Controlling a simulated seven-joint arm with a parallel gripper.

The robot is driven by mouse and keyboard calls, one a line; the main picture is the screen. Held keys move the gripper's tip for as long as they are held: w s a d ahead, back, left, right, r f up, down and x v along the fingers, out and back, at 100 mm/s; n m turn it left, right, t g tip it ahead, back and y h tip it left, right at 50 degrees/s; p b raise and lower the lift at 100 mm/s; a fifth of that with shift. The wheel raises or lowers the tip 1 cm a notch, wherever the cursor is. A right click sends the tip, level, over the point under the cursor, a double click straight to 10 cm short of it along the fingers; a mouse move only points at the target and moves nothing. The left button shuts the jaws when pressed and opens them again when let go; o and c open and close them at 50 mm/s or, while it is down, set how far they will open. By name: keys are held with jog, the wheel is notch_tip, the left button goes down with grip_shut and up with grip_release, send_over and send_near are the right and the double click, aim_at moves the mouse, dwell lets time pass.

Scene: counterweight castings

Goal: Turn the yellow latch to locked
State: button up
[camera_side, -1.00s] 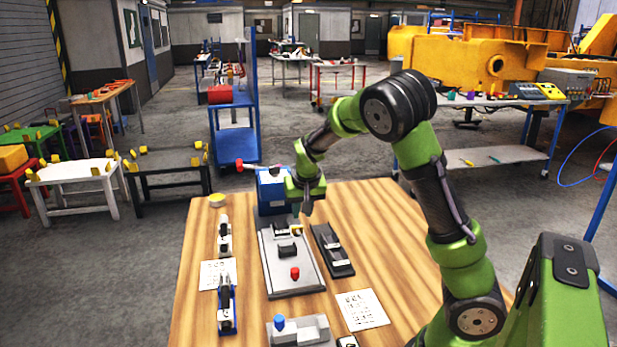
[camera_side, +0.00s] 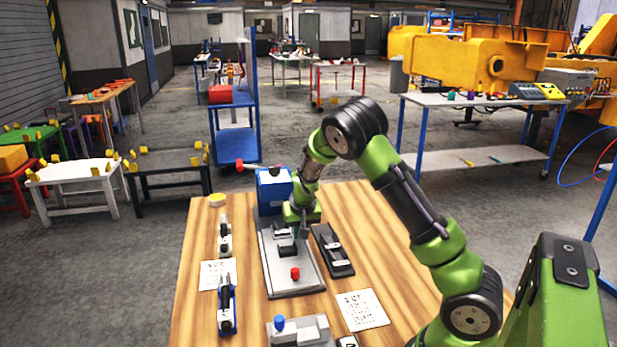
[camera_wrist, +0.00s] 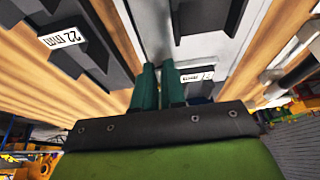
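My gripper (camera_side: 299,231) is low over the far right part of the grey fixture plate (camera_side: 292,279), pointing down. In the wrist view its two teal fingers (camera_wrist: 159,84) are close together with a narrow gap. I cannot tell whether anything is between them. The yellow latch is not visible now; the side view shows my gripper over the spot where a small yellow part showed earlier. On the plate are a dark block (camera_side: 287,251) and a red knob (camera_side: 295,273).
A dark fixture (camera_side: 334,252) lies close to the right of the plate. A blue box (camera_side: 272,190) stands behind it. A blue clamp (camera_side: 227,306) and paper sheets (camera_side: 362,309) lie on the wooden table (camera_side: 387,252). A blue-knobbed grey block (camera_side: 298,331) is in front.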

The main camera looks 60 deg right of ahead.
grip_shut()
jog(key=shift+w+a+m+g+h, duration=0.15)
jog(key=shift+w+m+g+h, duration=0.1)
jog(key=shift+m, duration=0.5)
jog(key=shift+w+a+m+g+h, duration=0.15)
jog(key=shift+m+h, duration=0.1)
jog(key=shift+m, duration=0.5)
jog(key=shift+o, duration=1.4)
grip_release()
jog(key=shift+s+d, duration=0.1)
